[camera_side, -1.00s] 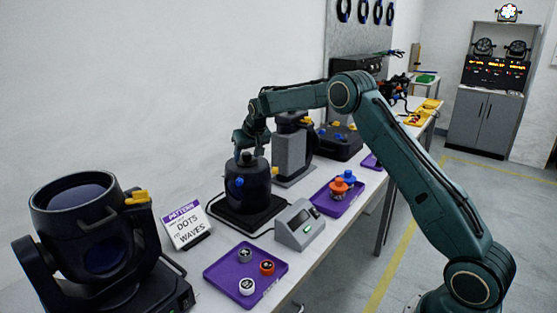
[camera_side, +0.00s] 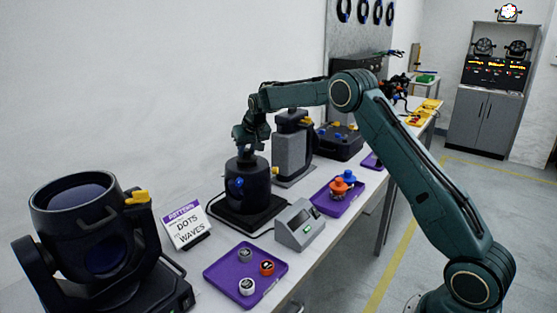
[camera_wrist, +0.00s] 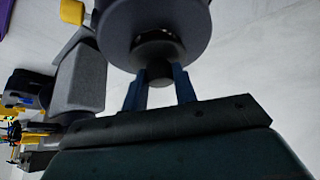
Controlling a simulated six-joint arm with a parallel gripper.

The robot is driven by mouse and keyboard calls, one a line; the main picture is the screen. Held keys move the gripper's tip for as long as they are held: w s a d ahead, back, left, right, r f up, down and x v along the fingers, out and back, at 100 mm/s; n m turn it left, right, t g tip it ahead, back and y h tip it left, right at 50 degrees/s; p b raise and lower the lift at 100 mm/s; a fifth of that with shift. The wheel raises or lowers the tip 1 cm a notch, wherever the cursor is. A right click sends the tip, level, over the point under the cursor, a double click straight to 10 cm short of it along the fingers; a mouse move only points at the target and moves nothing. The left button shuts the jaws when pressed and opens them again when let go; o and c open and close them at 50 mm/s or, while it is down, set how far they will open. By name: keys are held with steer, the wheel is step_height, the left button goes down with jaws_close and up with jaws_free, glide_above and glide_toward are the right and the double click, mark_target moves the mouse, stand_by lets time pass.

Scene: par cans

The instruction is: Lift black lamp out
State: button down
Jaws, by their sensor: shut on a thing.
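The black lamp (camera_wrist: 160,74) shows as a short black cylinder at that opening. My gripper (camera_wrist: 160,76) has its blue fingers on either side of the black lamp and is shut on it. In the side view my gripper (camera_side: 247,152) is just above the can's top and mostly hides the lamp. I cannot tell how far the lamp is out of the opening.
A grey block-shaped holder (camera_side: 291,150) stands close behind the can. A grey switch box (camera_side: 300,226), a purple tray with several caps (camera_side: 221,272) and another purple tray (camera_side: 326,207) lie in front. A pattern sign (camera_side: 186,227) and a large moving light (camera_side: 75,195) stand left.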

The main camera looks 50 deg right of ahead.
step_height(320, 180, up, 9)
steer(key=shift+f, duration=0.1)
stand_by(0.3)
stand_by(0.5)
